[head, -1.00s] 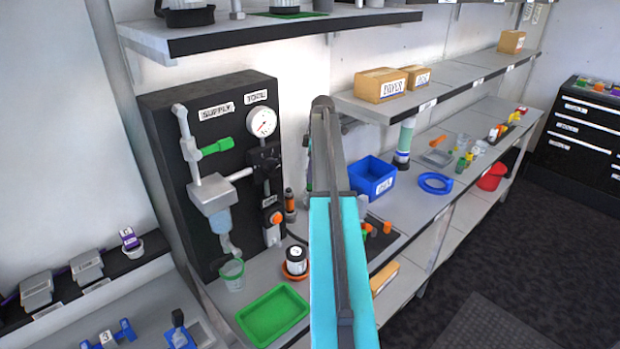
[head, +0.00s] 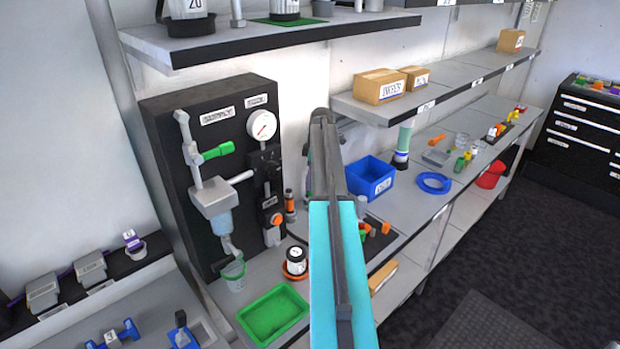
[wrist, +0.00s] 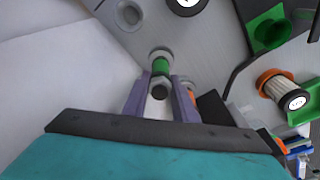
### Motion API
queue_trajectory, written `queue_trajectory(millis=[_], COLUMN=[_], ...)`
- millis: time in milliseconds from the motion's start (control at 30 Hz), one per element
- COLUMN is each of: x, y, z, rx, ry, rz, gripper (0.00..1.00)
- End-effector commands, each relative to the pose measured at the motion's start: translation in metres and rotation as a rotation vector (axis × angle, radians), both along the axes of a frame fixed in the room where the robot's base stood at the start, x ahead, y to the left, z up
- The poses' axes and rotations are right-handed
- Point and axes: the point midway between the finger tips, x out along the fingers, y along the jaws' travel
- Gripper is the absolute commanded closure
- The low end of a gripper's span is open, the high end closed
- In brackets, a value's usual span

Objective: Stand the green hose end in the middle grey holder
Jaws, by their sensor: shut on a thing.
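In the wrist view my gripper (wrist: 160,90) is shut on the green hose end (wrist: 161,67), a short piece with a green band and a dark grey near end. A pale grey round collar (wrist: 160,53) shows just beyond the green band; I cannot tell whether it is part of the hose end or a holder around it. A round grey socket (wrist: 130,15) lies a little farther up and left on a grey surface. I cannot tell which holder is the middle one. In the head view my own arm hides the gripper and the hose end.
In the head view a green tray (head: 272,313), an orange-based jar (head: 296,262) and a blue bin (head: 370,180) stand on the bench. A black panel (head: 165,150) with gauge and valves stands left. Shelves with boxes (head: 380,86) hang above. A blue ring (head: 433,183) lies right.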

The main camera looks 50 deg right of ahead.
Motion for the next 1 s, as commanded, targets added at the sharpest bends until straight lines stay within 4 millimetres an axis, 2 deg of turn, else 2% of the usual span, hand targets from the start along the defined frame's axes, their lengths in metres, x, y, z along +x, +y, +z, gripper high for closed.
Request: queue_trajectory(millis=[967,1000], x=[0.001,0.001], y=[0.0,0.0], z=[-0.012,-0.012], rx=[-0.001,-0.001], ry=[-0.001,-0.001], rz=[0.001,0.001], gripper=[1.0,0.73])
